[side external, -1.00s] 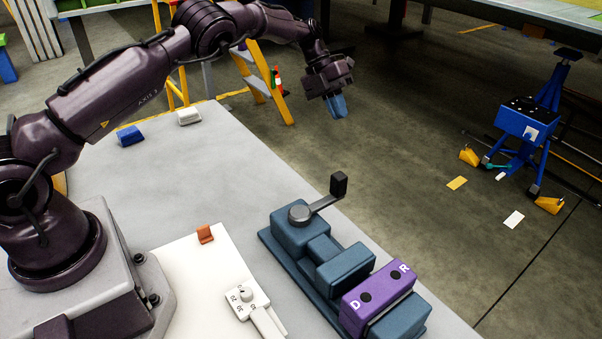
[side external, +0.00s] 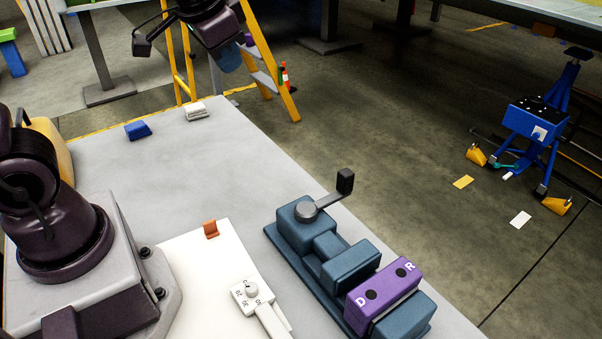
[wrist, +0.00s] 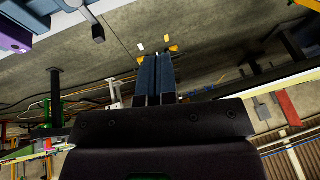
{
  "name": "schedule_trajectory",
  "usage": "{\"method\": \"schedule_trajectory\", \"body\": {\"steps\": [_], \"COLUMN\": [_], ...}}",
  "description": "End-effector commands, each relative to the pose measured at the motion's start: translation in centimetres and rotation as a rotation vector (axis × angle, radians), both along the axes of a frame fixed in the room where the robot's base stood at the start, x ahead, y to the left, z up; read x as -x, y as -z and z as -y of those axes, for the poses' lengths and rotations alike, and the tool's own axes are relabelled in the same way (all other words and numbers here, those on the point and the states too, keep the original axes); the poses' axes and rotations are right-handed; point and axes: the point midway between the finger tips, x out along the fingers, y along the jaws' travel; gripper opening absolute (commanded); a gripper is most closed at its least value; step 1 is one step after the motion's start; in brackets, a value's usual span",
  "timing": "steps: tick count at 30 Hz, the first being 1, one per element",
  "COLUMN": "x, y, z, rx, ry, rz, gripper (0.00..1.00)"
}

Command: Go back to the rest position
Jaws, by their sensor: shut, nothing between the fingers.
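My gripper (side external: 228,62) is high at the top of the side view, above the far end of the grey table. Its blue fingers point down and hold nothing. In the wrist view the two blue fingers (wrist: 155,80) lie side by side, shut. The blue vise-like fixture (side external: 345,268) with a black-knobbed crank stands at the table's right edge, well away from my gripper. A purple block (side external: 383,296) marked D and R sits in it. The purple block also shows at the upper left of the wrist view (wrist: 14,36).
A blue block (side external: 138,130) and a white block (side external: 196,112) lie at the table's far end. A white board (side external: 185,275) carries an orange piece (side external: 211,229) and a white dial tool (side external: 252,297). A yellow ladder (side external: 268,75) and a blue stand (side external: 535,125) are on the floor.

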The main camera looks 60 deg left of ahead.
Motion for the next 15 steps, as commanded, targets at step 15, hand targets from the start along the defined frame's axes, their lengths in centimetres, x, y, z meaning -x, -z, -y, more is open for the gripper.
{"method": "schedule_trajectory", "body": {"steps": [15], "x": [11.3], "y": [-2.1], "z": [7.2], "rx": [0.206], "ry": [0.032], "rz": [0.106], "gripper": [0.0]}}
